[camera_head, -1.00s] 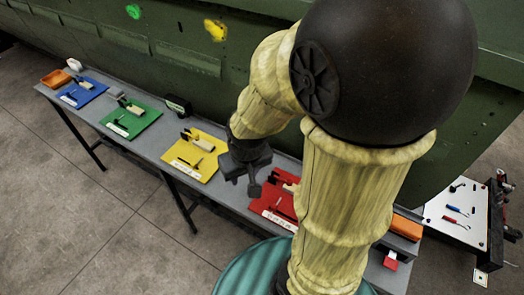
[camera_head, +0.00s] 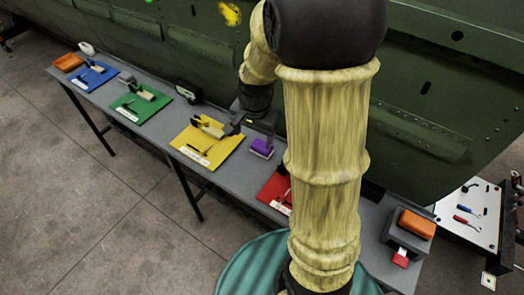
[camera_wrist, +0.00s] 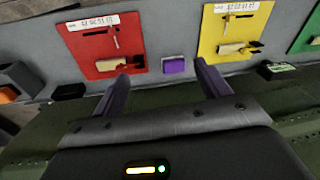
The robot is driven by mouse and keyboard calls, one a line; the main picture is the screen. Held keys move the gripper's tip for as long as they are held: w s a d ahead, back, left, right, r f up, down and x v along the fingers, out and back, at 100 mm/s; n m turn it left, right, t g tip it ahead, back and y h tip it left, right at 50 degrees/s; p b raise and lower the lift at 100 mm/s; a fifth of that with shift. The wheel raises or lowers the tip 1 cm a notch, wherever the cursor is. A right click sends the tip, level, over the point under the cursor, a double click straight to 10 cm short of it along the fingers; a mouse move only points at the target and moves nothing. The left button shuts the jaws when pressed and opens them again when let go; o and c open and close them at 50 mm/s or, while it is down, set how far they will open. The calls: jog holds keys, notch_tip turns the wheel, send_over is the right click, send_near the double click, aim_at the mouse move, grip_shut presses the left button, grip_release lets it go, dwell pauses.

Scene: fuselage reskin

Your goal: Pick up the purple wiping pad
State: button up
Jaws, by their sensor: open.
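The purple wiping pad (camera_head: 262,148) lies on the grey bench between the yellow and red mats. In the wrist view the pad (camera_wrist: 175,67) shows whole, beyond and between the two fingers. My gripper (camera_head: 250,132) is above the bench beside the pad in the head view, partly in front of the yellow mat's edge. In the wrist view my gripper (camera_wrist: 161,72) is open and empty, with its fingers spread to either side of the pad. The gap between fingertips and pad cannot be measured exactly.
The yellow mat (camera_head: 188,141) and red mat (camera_head: 267,190) hold tools beside the pad. Green (camera_head: 131,112) and blue (camera_head: 80,84) mats lie farther left. The green fuselage (camera_head: 440,85) rises behind the bench. An orange block (camera_head: 416,223) sits on a grey box at right.

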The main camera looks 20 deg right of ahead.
jog(key=w+d+f+m+g+b, duration=0.15)
jog(key=w+d+f+m, duration=0.25)
jog(key=w+m, duration=0.5)
jog(key=m+b, duration=0.3)
jog(key=m, duration=0.8)
send_over(262, 144)
notch_tip(262, 144, down, 5)
jog(key=shift+r, duration=0.1)
notch_tip(262, 144, down, 12)
jog(key=p, duration=0.3)
jog(key=shift+f+p, duration=0.25)
jog(key=shift+p, duration=0.1)
